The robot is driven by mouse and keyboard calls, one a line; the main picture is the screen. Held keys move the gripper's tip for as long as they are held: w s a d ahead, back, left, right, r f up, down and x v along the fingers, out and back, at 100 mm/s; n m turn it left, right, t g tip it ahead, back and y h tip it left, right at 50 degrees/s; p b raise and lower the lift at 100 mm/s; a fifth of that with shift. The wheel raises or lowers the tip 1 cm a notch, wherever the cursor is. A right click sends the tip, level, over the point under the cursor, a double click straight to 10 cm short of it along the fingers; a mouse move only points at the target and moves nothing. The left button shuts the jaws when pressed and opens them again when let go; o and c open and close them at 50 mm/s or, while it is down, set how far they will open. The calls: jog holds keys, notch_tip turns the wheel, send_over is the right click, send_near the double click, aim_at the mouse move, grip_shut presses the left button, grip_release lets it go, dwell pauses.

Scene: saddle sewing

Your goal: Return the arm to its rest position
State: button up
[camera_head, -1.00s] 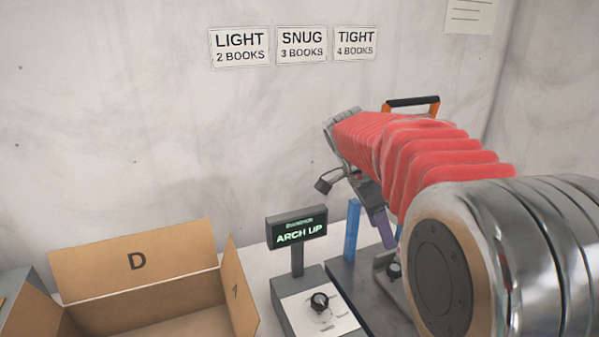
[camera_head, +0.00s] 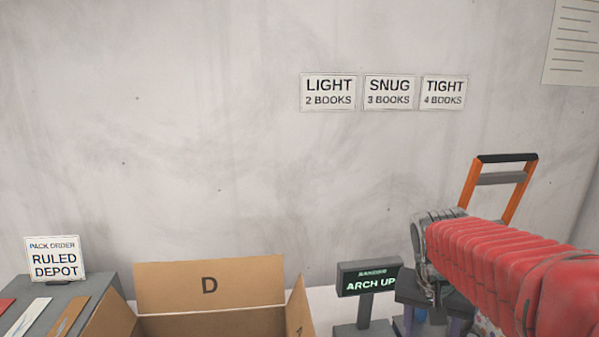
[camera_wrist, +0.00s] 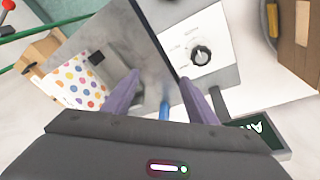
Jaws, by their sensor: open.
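My arm in its red ribbed sleeve (camera_head: 500,265) reaches in from the right of the head view, with its wrist end near the display. My gripper (camera_wrist: 160,85) shows in the wrist view as two purple fingers set apart, with nothing held between them. It is above a grey surface, and a blue post (camera_wrist: 165,105) shows between the fingers. In the head view the fingertips are mostly hidden or cut off at the lower edge.
A display reading ARCH UP (camera_head: 370,283) stands close left of my arm. An orange-framed handle (camera_head: 507,180) rises behind my arm. A dial (camera_wrist: 200,55) and a dotted item (camera_wrist: 84,82) lie below my gripper.

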jog(key=s+a+r+n+t+y, duration=0.1)
jog(key=s+a+n+t, duration=0.3)
jog(key=s+a, duration=0.5)
jog(key=s+n+y, duration=0.1)
jog(key=s+n, duration=0.1)
jog(key=s, duration=0.2)
jog(key=shift+a+r, duration=0.25)
jog(key=shift+r, duration=0.15)
dwell(1.0)
